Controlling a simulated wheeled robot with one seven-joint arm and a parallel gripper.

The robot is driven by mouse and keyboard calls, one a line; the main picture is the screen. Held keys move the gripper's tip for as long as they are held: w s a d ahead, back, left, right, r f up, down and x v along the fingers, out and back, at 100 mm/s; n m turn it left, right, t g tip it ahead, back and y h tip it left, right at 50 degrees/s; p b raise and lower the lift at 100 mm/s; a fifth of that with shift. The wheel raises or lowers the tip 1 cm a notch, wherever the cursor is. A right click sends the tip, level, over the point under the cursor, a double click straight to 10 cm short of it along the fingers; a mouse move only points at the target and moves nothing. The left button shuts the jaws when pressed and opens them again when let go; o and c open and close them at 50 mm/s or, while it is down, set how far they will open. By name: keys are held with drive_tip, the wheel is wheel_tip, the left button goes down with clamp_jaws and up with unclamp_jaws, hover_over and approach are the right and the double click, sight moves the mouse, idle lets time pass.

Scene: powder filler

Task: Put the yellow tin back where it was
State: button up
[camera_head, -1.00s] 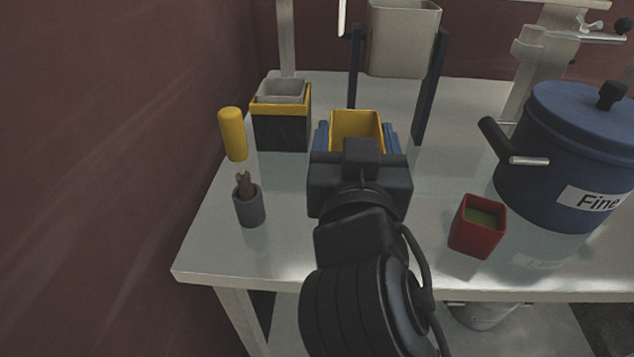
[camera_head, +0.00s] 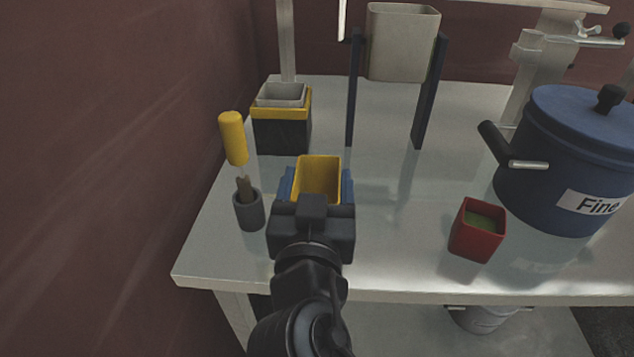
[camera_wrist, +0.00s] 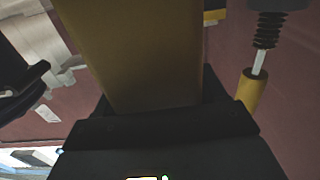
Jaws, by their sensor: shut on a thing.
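The yellow tin (camera_head: 318,176) is a square, open-topped container. My gripper (camera_head: 318,190) is shut on it, with blue fingers on its left and right sides. The tin is upright in the head view, over the front left part of the table; I cannot tell whether it touches the top. Its inside looks empty. In the wrist view the tin's yellow wall (camera_wrist: 135,50) fills the upper middle, and the fingertips are not clear there.
A dark box with a yellow rim (camera_head: 282,130) holds a grey tin at the back left. A grey cup (camera_head: 249,212) with a yellow-handled brush stands left of my gripper. A red tin (camera_head: 477,232) and a blue pot (camera_head: 560,160) stand right. The table's middle is clear.

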drive_tip(key=shift+f, duration=0.15)
drive_tip(key=o, duration=1.5)
drive_tip(key=shift+r, duration=0.25)
drive_tip(key=s+b, duration=0.2)
drive_tip(key=s, duration=1)
drive_tip(key=shift+a, duration=0.2)
drive_tip(key=shift+f, duration=0.1)
